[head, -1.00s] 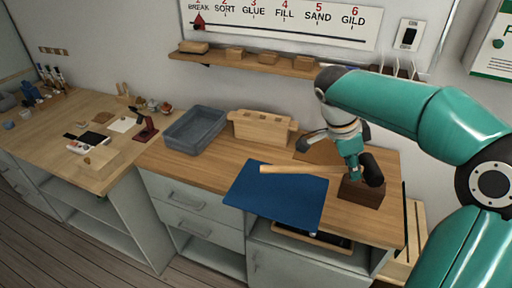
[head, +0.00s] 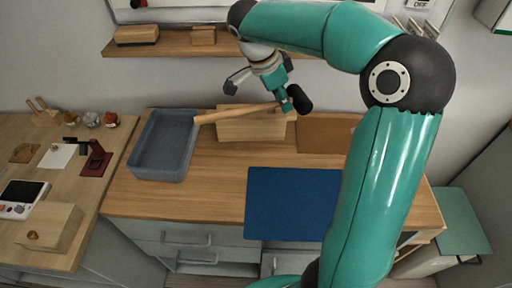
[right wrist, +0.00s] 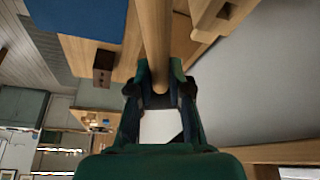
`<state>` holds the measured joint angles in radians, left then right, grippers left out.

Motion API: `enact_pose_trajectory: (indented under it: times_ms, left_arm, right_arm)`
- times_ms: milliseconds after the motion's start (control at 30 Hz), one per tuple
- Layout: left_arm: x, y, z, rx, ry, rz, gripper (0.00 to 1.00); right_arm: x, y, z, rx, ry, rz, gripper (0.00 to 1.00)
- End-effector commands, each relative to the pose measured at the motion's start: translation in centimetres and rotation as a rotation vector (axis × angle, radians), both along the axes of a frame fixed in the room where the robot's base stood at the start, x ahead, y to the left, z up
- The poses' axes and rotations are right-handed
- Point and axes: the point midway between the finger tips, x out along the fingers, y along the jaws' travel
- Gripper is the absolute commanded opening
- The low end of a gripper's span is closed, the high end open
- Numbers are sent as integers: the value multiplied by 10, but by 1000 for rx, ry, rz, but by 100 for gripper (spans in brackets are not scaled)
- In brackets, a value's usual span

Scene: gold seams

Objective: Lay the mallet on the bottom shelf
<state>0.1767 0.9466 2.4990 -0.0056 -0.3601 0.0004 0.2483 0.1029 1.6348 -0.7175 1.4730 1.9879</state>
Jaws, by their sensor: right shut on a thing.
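The mallet has a pale wooden handle (head: 235,113) and a black head (head: 299,98). My right gripper (head: 284,104) is shut on the handle close to the head and holds the mallet in the air above the back of the workbench. The handle points left toward the grey tray, slightly tilted. In the right wrist view the handle (right wrist: 155,40) runs between the two fingers (right wrist: 160,88); the head is hidden there. A wooden wall shelf (head: 165,44) runs above the bench and carries wooden blocks. I cannot tell whether this is the bottom shelf. My left gripper is not in view.
A grey tray (head: 138,160), a wooden box (head: 250,128) and a blue mat (head: 290,205) lie on the bench (head: 215,185). A dark wooden block (right wrist: 103,62) shows in the right wrist view. A second bench (head: 95,140) with tools stands left.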

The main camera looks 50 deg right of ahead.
Motion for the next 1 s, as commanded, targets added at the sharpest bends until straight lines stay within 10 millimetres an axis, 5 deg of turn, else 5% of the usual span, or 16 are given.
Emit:
enact_pose_trajectory:
  times_ms: [167,600,1000]
  left_arm:
    - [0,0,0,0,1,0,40]
    - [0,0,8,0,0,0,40]
    - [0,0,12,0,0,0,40]
  right_arm:
    - [5,4,-27,2,8,14,0]
    - [11,8,-136,3,7,26,0]
    - [11,9,-177,4,7,27,0]
